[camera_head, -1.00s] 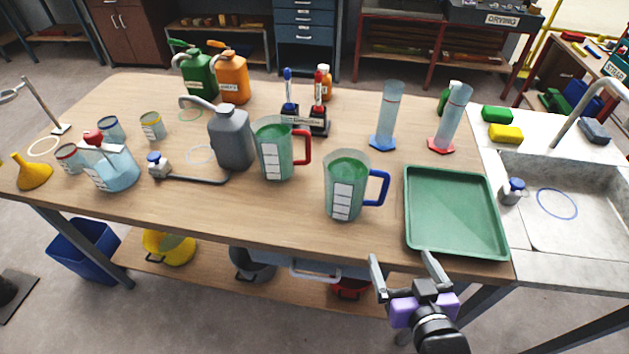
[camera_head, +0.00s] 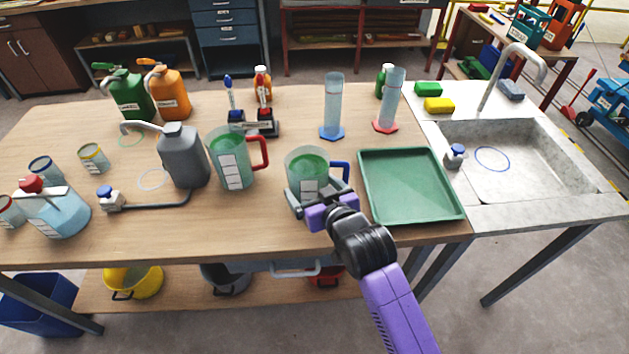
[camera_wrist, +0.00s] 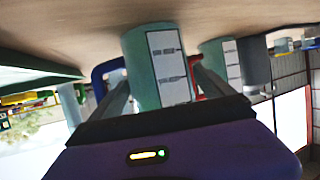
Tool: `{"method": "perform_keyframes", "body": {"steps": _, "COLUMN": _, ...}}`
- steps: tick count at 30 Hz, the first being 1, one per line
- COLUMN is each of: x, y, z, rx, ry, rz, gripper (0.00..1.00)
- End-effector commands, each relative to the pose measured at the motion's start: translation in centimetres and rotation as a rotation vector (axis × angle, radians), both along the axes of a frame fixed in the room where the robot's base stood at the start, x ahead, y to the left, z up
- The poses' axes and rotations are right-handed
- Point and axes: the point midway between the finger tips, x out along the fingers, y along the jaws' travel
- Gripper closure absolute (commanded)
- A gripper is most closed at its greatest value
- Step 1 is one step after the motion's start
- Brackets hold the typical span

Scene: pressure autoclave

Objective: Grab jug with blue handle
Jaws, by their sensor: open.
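The jug with the blue handle (camera_head: 308,165) stands upright on the wooden table, holding green liquid. Its blue handle (camera_head: 341,169) points right in the head view. My gripper (camera_head: 318,196) is open in front of this jug, low over the table, and hides its lower part. In the wrist view, the jug (camera_wrist: 155,65) with its white label shows between and beyond my two open fingers (camera_wrist: 155,90). Its blue handle (camera_wrist: 105,72) is by the finger at left there. Whether the fingers touch the jug cannot be told.
A similar jug with a red handle (camera_head: 232,160) stands close to the left. A green tray (camera_head: 463,214) lies just right of the blue handle. A grey canister (camera_head: 183,160) and measuring cylinders (camera_head: 333,105) stand further back. A sink (camera_head: 545,165) is at right.

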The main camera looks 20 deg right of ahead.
Motion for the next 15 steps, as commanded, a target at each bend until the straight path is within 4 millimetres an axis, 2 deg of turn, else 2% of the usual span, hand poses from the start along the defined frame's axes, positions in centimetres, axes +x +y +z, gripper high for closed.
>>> {"method": "perform_keyframes", "body": {"steps": 5, "x": 1.7, "y": 0.0, "z": -0.6, "rx": 0.0, "ry": -0.001, "rz": 0.0, "gripper": 0.08}}
{"method": "perform_keyframes", "body": {"steps": 13, "x": 1.9, "y": 0.0, "z": -0.8, "rx": 0.0, "ry": -0.001, "rz": 0.0, "gripper": 0.08}}
{"method": "perform_keyframes", "body": {"steps": 15, "x": 1.9, "y": 0.0, "z": -0.8, "rx": 0.0, "ry": -0.001, "rz": 0.0, "gripper": 0.2}}
